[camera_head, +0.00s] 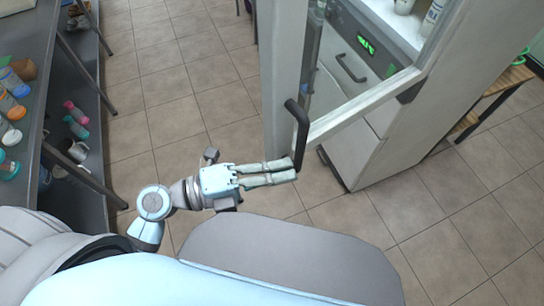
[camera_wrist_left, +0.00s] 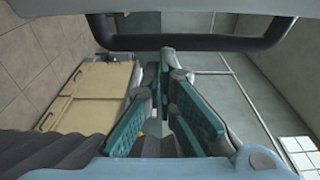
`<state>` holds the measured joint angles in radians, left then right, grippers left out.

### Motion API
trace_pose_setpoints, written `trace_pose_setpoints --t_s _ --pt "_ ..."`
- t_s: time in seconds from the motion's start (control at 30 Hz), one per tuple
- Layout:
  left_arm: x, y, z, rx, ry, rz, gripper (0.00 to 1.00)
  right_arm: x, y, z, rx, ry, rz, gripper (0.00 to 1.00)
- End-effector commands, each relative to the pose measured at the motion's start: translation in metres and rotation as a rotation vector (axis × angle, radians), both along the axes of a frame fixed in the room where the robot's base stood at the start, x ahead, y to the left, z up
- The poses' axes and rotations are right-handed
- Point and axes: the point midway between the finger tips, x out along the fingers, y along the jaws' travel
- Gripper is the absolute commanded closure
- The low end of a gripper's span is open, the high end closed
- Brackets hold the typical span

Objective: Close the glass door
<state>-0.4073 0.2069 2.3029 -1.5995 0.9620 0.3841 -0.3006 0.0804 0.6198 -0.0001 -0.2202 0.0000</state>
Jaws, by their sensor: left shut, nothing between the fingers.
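The glass door (camera_head: 275,75) stands open in the head view, with a pale frame around a clear pane. Its black handle (camera_head: 299,133) is on the frame near the free edge. My left gripper (camera_head: 296,170) is shut and empty, with its fingertips at the lower end of the handle. I cannot tell whether they touch it. In the left wrist view the black handle (camera_wrist_left: 190,43) crosses the top, just beyond the fingertips of my left gripper (camera_wrist_left: 167,60). My right gripper is in neither view.
The white cabinet (camera_head: 400,130) behind the door has a green display (camera_head: 366,44). A grey shelf (camera_head: 45,100) with bottles and cups stands at the left. A wooden table (camera_head: 495,85) is at the right. Tiled floor (camera_head: 165,90) is clear between the shelf and the door.

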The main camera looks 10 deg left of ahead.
Motion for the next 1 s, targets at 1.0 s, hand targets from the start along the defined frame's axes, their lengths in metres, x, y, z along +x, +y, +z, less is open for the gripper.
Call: trace_pose_setpoints --t_s 1.0 --pt "0.049 0.070 -0.010 0.010 -0.004 -0.071 1.00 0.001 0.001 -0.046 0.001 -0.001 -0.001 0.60"
